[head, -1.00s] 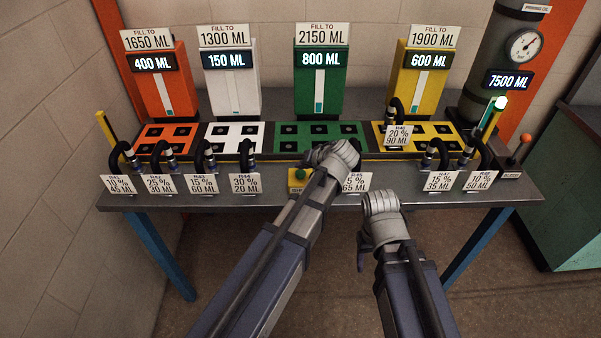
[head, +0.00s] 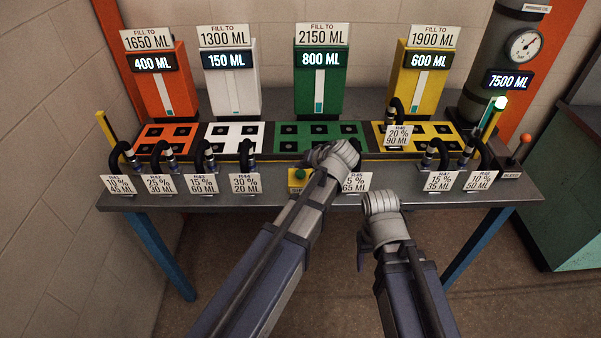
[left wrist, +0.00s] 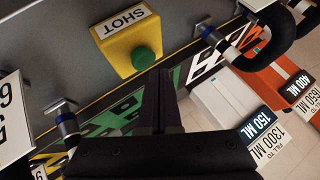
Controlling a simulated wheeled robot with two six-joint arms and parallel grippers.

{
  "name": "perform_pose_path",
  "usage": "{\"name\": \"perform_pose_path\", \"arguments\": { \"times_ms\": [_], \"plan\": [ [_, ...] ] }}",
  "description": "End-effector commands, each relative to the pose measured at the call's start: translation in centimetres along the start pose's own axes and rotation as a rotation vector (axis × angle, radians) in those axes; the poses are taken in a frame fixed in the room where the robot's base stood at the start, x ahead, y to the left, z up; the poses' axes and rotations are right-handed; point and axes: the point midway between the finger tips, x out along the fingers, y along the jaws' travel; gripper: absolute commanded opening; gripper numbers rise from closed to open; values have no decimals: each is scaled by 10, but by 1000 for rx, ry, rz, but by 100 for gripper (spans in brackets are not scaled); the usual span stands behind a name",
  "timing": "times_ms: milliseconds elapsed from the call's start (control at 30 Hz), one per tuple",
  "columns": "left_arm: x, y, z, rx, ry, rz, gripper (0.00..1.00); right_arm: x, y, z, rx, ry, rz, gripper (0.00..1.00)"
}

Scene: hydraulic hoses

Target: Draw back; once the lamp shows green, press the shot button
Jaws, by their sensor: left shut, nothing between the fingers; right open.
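The shot button is a green cap on a yellow box (head: 298,180) at the table's front edge. In the left wrist view the green cap (left wrist: 144,58) sits beside the SHOT label. My right gripper (head: 380,203) hangs in front of the table, open.
Orange (head: 163,85), white (head: 231,83), green (head: 320,82) and yellow (head: 417,78) tanks stand at the back. Black hoses with white tags line the front edge; one tag (head: 356,182) is partly hidden by my left arm. A red-knobbed lever (head: 526,138) stands at the right.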

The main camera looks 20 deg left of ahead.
Motion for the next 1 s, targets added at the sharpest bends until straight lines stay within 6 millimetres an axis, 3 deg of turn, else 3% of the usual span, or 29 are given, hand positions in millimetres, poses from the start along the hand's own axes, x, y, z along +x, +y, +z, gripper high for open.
{"name": "perform_pose_path", "arguments": {
  "times_ms": [1000],
  "plan": [
    [8, 6, 6, 0, 0, 0, 0, 11, -1, -1, 0, 0, 0, 62]
  ]
}}
